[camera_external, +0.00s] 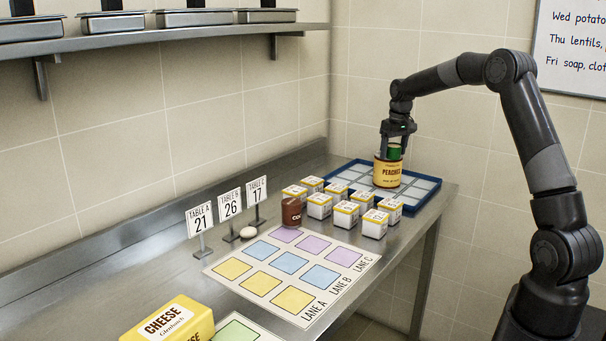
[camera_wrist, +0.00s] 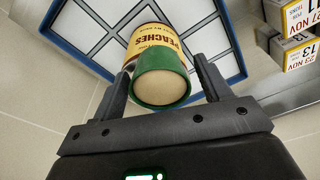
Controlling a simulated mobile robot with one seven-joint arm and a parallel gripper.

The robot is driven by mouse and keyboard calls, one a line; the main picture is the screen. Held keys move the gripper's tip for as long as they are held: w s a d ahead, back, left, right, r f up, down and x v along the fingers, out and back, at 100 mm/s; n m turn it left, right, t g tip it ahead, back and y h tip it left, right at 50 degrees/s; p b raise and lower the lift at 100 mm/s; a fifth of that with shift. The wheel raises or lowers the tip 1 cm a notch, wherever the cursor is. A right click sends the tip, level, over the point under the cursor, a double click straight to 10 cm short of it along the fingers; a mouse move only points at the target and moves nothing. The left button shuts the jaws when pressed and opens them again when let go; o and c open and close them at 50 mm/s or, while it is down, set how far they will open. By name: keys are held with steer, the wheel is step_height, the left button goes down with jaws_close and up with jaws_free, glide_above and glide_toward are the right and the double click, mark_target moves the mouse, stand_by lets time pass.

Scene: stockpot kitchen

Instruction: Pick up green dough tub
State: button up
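The green dough tub (camera_wrist: 161,84), a green cylinder with a beige round end, sits between the two fingers of my gripper (camera_wrist: 164,72) in the wrist view. A gap shows on its right side and a thinner one on its left, so the gripper looks open around it. In the external view the green tub (camera_external: 394,151) shows between the fingers of my gripper (camera_external: 397,143), at the top of the peaches can (camera_external: 387,174). The can (camera_wrist: 153,42) is directly beyond the tub in the wrist view. The tub appears stacked on it, but the contact is hidden.
The can stands on a blue-rimmed tray (camera_external: 429,204) at the counter's far end. Several white-and-yellow date boxes (camera_external: 346,214) crowd its near side. A brown can (camera_external: 292,212), lane mat (camera_external: 318,310), table signs (camera_external: 200,221) and cheese block (camera_external: 168,322) are farther forward.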

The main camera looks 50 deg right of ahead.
mark_target(393, 145)
steer(key=c, duration=1)
steer(key=shift+r, duration=0.45)
steer(key=r, duration=0.3)
steer(key=shift+s+d+r, duration=0.15)
steer(key=shift+s+r, duration=0.05)
steer(key=shift+r, duration=0.2)
steer(key=s+d+r, duration=0.5)
steer(key=s+r, duration=0.2)
steer(key=s, duration=0.3)
steer(key=w+a+f, duration=0.1)
steer(key=w+f, duration=0.1)
steer(key=w, duration=0.1)
steer(key=w+a+f, duration=0.2)
steer(key=w+f, duration=0.1)
steer(key=w, duration=0.1)
steer(key=w+a+f, duration=0.2)
steer(key=w, duration=0.1)
steer(key=shift+w+a+f, duration=0.15)
steer(key=shift+w+f, duration=0.05)
steer(key=shift+f, duration=2)
